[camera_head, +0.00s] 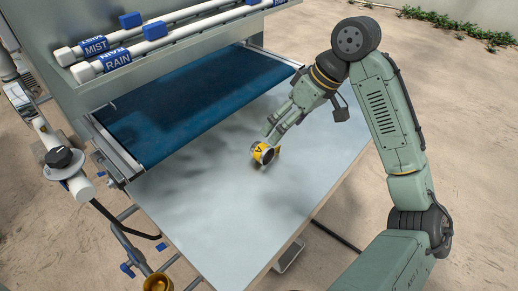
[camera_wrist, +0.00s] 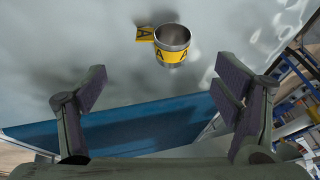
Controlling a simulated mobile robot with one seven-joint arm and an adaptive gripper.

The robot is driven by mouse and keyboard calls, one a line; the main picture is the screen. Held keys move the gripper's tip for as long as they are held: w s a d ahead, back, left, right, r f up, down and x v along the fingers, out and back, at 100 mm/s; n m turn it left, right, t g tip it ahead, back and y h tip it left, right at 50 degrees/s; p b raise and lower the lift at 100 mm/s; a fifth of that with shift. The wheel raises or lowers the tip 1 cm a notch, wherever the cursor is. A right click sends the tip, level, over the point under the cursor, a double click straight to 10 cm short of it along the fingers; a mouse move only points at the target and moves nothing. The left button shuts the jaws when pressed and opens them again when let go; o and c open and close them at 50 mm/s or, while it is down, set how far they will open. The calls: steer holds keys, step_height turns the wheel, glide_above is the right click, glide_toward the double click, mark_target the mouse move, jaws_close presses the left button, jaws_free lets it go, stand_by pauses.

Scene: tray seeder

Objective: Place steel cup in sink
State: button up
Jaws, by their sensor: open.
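The steel cup (camera_head: 263,154) has a yellow band marked with a black A and stands on the pale tabletop. In the wrist view the cup (camera_wrist: 173,44) shows its open mouth, with a yellow tag marked A at its left side. My gripper (camera_head: 276,133) is just above and beside the cup in the head view. In the wrist view my gripper (camera_wrist: 161,76) is open, with nothing between its fingers. The cup shows ahead of the fingertips, apart from them. I cannot make out a sink for certain in either view.
The pale table (camera_head: 210,215) is otherwise clear. A blue belt (camera_head: 185,110) lies behind it, under pipes labelled MIST (camera_head: 97,46) and RAIN (camera_head: 118,59). A small metal piece (camera_head: 289,257) shows below the table's front edge, and a brass-coloured part (camera_head: 158,283) at the bottom.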

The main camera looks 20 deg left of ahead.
mark_target(265, 151)
steer(key=x, duration=0.3)
steer(key=p+x, duration=0.1)
steer(key=x, duration=0.3)
steer(key=shift+s+a, duration=0.15)
steer(key=shift+a, duration=0.15)
steer(key=shift+a+f, duration=0.25)
steer(key=shift+f, duration=0.25)
steer(key=shift+c, duration=0.4)
steer(key=c, duration=1.8)
